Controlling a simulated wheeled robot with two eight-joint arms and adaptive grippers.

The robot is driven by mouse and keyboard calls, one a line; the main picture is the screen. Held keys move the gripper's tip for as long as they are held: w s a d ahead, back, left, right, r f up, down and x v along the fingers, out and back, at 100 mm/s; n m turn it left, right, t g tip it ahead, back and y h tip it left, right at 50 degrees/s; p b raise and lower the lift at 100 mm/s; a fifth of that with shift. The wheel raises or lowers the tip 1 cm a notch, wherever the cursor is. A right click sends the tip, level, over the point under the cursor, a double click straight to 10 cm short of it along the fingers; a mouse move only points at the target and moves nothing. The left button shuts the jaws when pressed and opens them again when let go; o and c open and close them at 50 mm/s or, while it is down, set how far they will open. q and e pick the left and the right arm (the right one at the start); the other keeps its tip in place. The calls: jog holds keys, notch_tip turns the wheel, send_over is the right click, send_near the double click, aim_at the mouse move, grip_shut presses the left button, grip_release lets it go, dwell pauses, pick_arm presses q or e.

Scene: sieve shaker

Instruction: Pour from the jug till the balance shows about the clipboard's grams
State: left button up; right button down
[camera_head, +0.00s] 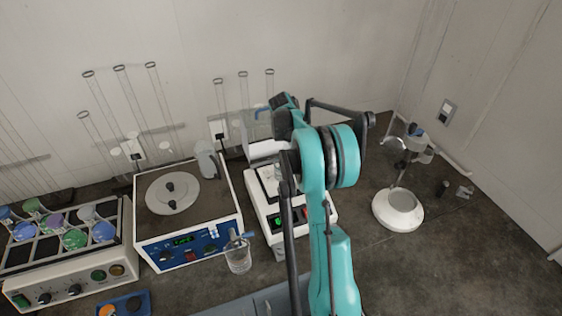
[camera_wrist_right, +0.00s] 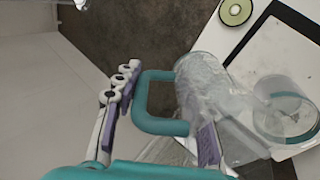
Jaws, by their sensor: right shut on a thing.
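My right gripper (camera_wrist_right: 166,110) is shut on the teal handle of the clear jug (camera_wrist_right: 212,92) in the right wrist view. The jug is tilted, with its body beside a clear round vessel (camera_wrist_right: 286,108) on the white balance. In the head view the balance (camera_head: 259,212) stands mid-table, partly hidden by my teal right arm. Its green display is lit, but I cannot read the number. I cannot make out the clipboard. My left gripper is not in view.
Left of the balance stands a blue-fronted device (camera_head: 187,247) with a round plate, and a small glass beaker (camera_head: 238,256) is near its front corner. A rack of coloured flasks (camera_head: 70,282) is at far left. A white bowl-like base (camera_head: 398,209) stands right, with free table around it.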

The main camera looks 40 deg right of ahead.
jog(key=shift+s+d+f+y+b, duration=0.1)
jog(key=shift+d+f+y+b, duration=0.15)
jog(key=shift+f, duration=0.3)
jog(key=shift+d+f+y+b, duration=0.15)
jog(key=shift+d+f, duration=0.15)
jog(key=shift+f, duration=0.25)
jog(key=shift+d+f+y+p, duration=0.25)
jog(key=shift+d+f+y, duration=0.3)
jog(key=shift+y, duration=0.4)
jog(key=shift+d+f+y+p, duration=0.25)
jog(key=shift+d+f+y, duration=0.3)
jog(key=shift+y, duration=0.45)
jog(key=shift+d+f+y+p, duration=0.25)
jog(key=shift+d+f+y, duration=0.25)
jog(key=shift+y, duration=0.45)
jog(key=shift+a+f, duration=0.1)
